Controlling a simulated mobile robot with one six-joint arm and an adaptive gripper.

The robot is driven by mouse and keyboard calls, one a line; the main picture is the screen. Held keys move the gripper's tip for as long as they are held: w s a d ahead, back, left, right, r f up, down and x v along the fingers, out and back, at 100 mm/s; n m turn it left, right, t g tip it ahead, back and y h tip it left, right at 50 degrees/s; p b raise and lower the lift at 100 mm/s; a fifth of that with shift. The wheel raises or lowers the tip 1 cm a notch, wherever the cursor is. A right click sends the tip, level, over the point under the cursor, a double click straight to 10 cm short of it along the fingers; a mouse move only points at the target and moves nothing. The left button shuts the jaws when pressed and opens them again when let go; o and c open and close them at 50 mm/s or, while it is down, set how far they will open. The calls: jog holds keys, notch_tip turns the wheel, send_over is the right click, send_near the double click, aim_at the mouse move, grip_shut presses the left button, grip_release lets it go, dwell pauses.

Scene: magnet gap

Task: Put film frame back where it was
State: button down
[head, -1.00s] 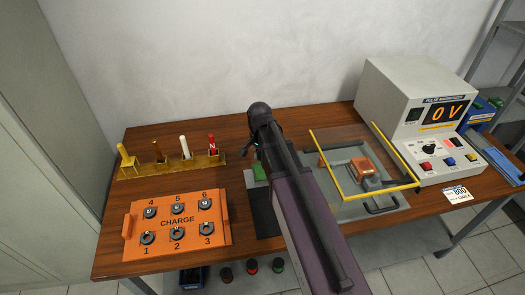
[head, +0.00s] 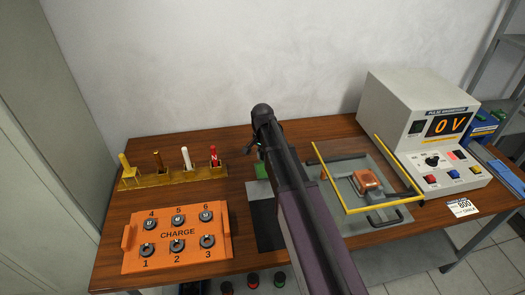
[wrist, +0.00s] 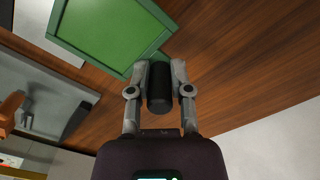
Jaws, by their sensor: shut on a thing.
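The film frame, a green panel with a darker green rim (wrist: 112,32), fills the top of the wrist view. A tab at its corner leads to a black cylindrical handle (wrist: 160,88). My gripper (wrist: 160,75) is shut on that handle, one finger on each side. In the head view only a small green piece (head: 262,171) shows beside my arm, which hides my fingers and most of the frame. I cannot tell how high the frame is above the table.
The orange charge board (head: 178,255) and a brass rack (head: 172,178) are at the left. A grey tray (head: 345,190) with yellow-edged clear cover and a pulse magnetizer (head: 405,105) are at the right.

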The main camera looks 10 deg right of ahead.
jog(key=w, duration=0.2)
jog(key=w+d, duration=0.1)
jog(key=w, duration=0.4)
jog(key=shift+w+d+f+b, duration=0.1)
jog(key=shift+d+f+b, duration=0.2)
jog(key=shift+f, duration=0.05)
jog(key=shift+w, duration=0.1)
jog(key=shift+w, duration=0.3)
jog(key=shift+w+d+f+b, duration=0.1)
jog(key=shift+w+f+b, duration=0.15)
jog(key=shift+f+b, duration=1.6)
jog(key=shift+f, duration=0.15)
jog(key=c, duration=0.5)
grip_release()
jog(key=shift+c, duration=0.2)
jog(key=shift+r, duration=0.2)
